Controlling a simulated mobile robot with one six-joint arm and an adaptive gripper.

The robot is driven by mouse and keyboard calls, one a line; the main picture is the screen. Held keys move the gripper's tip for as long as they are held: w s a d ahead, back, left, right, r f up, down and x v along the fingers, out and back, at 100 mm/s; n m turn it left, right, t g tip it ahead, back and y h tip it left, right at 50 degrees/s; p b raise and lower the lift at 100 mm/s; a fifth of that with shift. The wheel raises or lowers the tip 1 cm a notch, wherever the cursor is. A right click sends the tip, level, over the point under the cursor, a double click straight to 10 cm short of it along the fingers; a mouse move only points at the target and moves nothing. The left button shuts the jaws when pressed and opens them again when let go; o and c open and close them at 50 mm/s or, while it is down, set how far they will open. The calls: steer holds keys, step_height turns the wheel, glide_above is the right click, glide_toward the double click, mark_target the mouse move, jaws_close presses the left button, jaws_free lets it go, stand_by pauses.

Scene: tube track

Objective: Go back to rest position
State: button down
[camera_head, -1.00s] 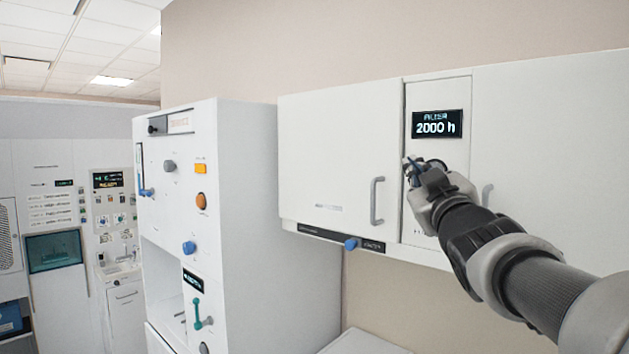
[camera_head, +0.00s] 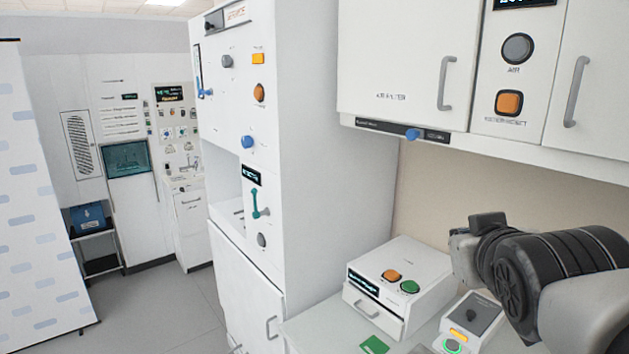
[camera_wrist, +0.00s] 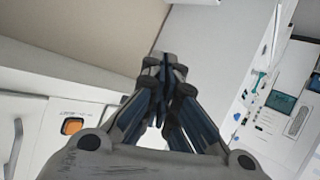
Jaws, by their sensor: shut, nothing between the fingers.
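My gripper (camera_wrist: 165,68) shows in the wrist view with its fingers together and nothing between them. It points past the wall cabinet toward the tall white unit and the room beyond. In the head view my arm's wrist is at the lower right, in front of the beige wall and below the wall cabinet; the fingertips are hidden there. The wall cabinet (camera_head: 405,60) has a grey round AIR button (camera_head: 517,48) and an orange button (camera_head: 509,103), both clear of my arm. The orange button also shows in the wrist view (camera_wrist: 72,126).
The tall white unit (camera_head: 330,150) with knobs stands left of the arm. A white box with orange and green buttons (camera_head: 400,280) and a small device with a lit green ring (camera_head: 470,325) sit on the counter below my wrist. Open floor (camera_head: 160,310) lies at left.

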steer(key=s+a+f+g+y+b, duration=0.1)
steer(key=s+a+f+g+b, duration=0.2)
steer(key=s+f, duration=0.7)
steer(key=s+a+f+g+y+b, duration=0.2)
steer(key=s+a+f+g, duration=0.3)
steer(key=s+f, duration=0.5)
step_height(320, 180, down, 6)
steer(key=shift+s+a+r+b, duration=0.2)
steer(key=shift+s+b, duration=0.1)
steer(key=shift+b, duration=0.1)
